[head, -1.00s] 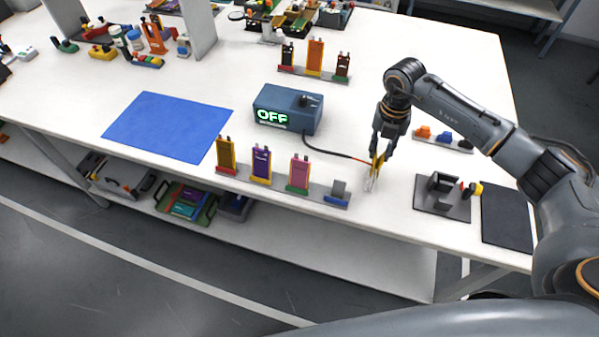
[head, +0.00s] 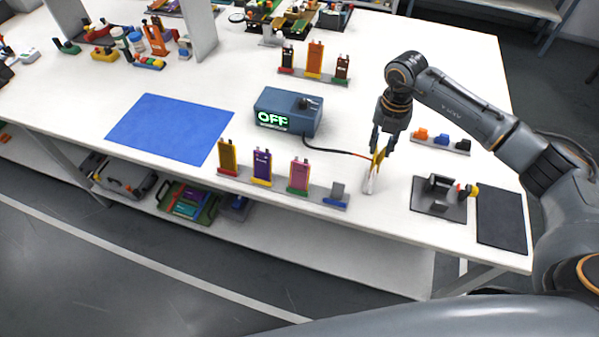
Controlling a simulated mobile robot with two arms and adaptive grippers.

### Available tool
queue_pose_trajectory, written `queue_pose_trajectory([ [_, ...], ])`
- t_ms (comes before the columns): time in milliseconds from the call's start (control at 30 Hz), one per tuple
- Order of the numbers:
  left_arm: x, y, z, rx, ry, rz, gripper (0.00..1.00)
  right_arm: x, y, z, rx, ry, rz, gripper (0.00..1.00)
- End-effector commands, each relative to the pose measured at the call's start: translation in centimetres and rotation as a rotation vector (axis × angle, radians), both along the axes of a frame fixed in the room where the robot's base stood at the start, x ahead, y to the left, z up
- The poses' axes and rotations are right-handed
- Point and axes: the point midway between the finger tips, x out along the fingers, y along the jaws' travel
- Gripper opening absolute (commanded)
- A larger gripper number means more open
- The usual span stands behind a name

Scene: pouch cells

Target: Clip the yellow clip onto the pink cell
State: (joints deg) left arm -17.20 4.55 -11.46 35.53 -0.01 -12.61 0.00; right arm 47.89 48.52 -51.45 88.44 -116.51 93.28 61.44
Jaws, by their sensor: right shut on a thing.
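The pink cell (head: 299,173) stands upright in a green holder on the front rack, between the purple cell (head: 262,165) and a small grey piece in a blue holder. My right gripper (head: 377,153) is to the right of the rack, pointing down. It is shut on the yellow clip (head: 378,161), which is apart from the pink cell. A cable runs from the blue box to the clip. A pale, slim piece (head: 369,183) shows just below the clip; I cannot tell if it belongs to it. My left gripper is not in view.
A blue box reading OFF (head: 287,111) stands behind the rack, near a blue mat (head: 172,128). A yellow-brown cell (head: 228,156) is at the rack's left end. A dark fixture (head: 439,196) and black pad (head: 501,219) lie to the right. A second rack (head: 313,77) stands behind.

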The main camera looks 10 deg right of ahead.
Motion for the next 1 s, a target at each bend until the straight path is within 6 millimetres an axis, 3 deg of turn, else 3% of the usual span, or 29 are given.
queue_pose_trajectory([
  [200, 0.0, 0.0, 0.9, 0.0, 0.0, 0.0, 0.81, 0.0, 0.0, 1.2, 0.0, 0.0, 0.0, 0.0],
  [633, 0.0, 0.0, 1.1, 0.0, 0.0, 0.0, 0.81, 0.0, 0.3, 1.4, 0.001, 0.003, -0.017, 0.0],
  [1000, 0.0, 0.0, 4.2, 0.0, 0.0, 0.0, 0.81, 1.4, 4.2, 3.6, 0.002, 0.069, -0.358, 0.0],
])
